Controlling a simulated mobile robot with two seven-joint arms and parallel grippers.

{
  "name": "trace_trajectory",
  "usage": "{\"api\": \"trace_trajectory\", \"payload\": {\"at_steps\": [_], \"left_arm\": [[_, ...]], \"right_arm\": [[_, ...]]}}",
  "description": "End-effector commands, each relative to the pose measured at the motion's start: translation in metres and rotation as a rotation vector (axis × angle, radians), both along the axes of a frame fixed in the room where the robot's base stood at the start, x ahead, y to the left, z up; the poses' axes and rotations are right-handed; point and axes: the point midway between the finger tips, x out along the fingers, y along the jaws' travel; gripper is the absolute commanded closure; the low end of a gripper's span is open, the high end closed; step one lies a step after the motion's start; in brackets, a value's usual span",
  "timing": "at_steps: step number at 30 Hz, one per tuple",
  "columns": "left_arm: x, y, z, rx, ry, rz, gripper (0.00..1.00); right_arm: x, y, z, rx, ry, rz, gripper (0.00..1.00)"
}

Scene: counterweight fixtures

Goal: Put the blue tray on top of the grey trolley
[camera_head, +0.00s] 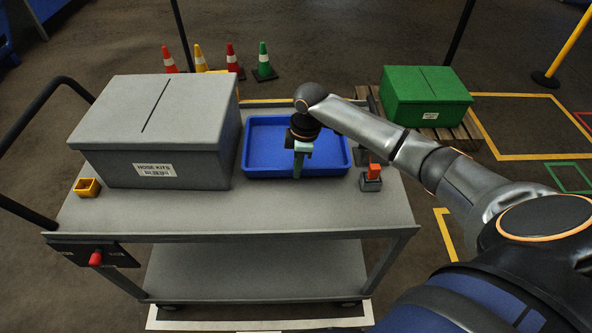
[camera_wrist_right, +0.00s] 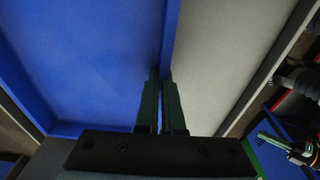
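The blue tray (camera_head: 262,128) is at the top of the grey trolley (camera_head: 270,212), right of the large grey box. The tray looks level and empty; I cannot tell whether it rests on the trolley top or is a little above it. My right gripper (camera_head: 298,168) points down at the tray's front wall. In the right wrist view, the fingers (camera_wrist_right: 161,105) are close together, one on each side of the wall of the blue tray (camera_wrist_right: 85,60), and look shut on it.
A grey lidded box (camera_head: 160,130) fills the trolley's left half. A small yellow bin (camera_head: 87,187) and a red-topped grey block (camera_head: 371,178) stand on the top. A green box (camera_head: 425,95) sits on a pallet behind. The front strip of the top is clear.

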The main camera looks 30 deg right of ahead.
Motion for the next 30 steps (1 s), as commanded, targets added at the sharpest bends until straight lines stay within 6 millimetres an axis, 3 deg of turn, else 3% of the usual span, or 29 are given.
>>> {"api": "trace_trajectory", "payload": {"at_steps": [3,14,15,22,30], "left_arm": [[0.000,0.000,-0.001,0.000,0.000,0.000,1.00],[0.000,0.000,-0.001,0.000,-0.001,0.000,1.00],[0.000,0.000,-0.001,0.000,-0.001,0.000,1.00],[0.000,0.000,-0.001,0.000,-0.001,0.000,1.00],[0.000,0.000,-0.001,0.000,-0.001,0.000,1.00]], "right_arm": [[0.000,0.000,-0.014,0.000,-0.001,0.000,1.00],[0.001,0.000,-0.018,-0.001,-0.003,0.000,1.00],[0.000,0.000,-0.019,-0.001,-0.001,0.000,0.92],[0.000,0.000,-0.019,0.000,0.000,0.001,0.66],[0.000,0.000,-0.018,-0.001,-0.001,0.000,0.65]]}}
